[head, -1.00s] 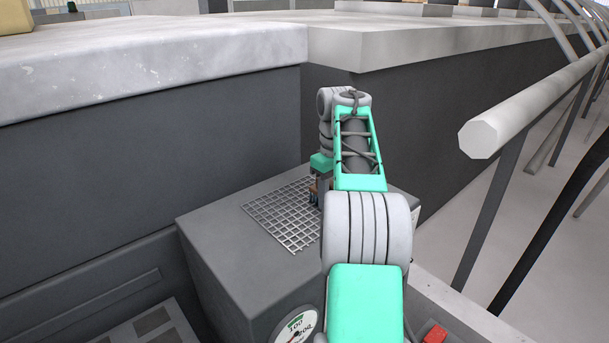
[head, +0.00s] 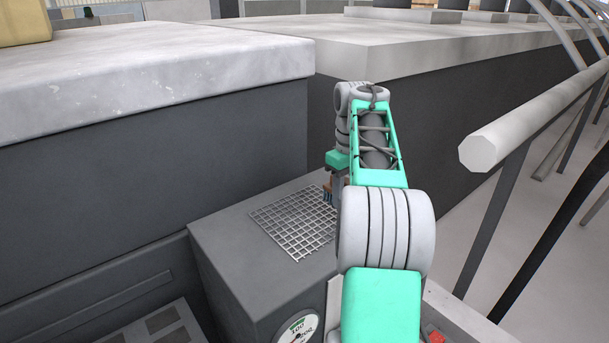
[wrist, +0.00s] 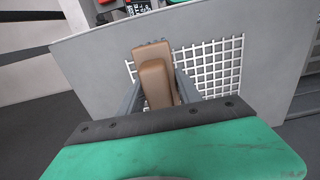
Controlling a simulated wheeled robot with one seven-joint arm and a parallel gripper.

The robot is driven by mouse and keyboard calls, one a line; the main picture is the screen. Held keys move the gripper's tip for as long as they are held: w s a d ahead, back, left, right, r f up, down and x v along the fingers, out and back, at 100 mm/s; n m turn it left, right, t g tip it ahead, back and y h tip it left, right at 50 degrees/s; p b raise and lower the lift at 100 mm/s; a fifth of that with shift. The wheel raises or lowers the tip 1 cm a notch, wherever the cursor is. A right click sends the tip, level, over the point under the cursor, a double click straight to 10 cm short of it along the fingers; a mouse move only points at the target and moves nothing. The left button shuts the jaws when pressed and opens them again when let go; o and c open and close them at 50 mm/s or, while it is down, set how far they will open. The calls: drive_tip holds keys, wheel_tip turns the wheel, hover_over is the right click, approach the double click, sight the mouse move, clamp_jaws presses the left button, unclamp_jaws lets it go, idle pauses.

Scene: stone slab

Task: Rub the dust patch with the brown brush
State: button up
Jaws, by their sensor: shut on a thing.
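The brown brush (wrist: 154,75) is between the two fingers of my gripper (wrist: 158,90), which is shut on it. In the wrist view its brown block points away from me, over the left part of the white grid. In the head view my gripper (head: 333,188) hangs down over the grid's right side, and a bit of the brush (head: 331,187) shows with dark bristles below. I cannot tell whether the bristles touch the surface. I see no dust patch; only pale specks show on the stone slab (head: 150,85) in the head view.
The grid (head: 297,228) lies on top of my own grey base. The stone slab's front edge is at the left, with a dark wall below. A second pale ledge (head: 450,50) is behind. A thick pale rail (head: 520,125) runs along the right. A yellowish block (head: 25,25) stands at the far left.

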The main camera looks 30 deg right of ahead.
drive_tip(key=shift+r+p, duration=0.75)
drive_tip(key=shift+r, duration=0.4)
drive_tip(key=shift+a, duration=0.1)
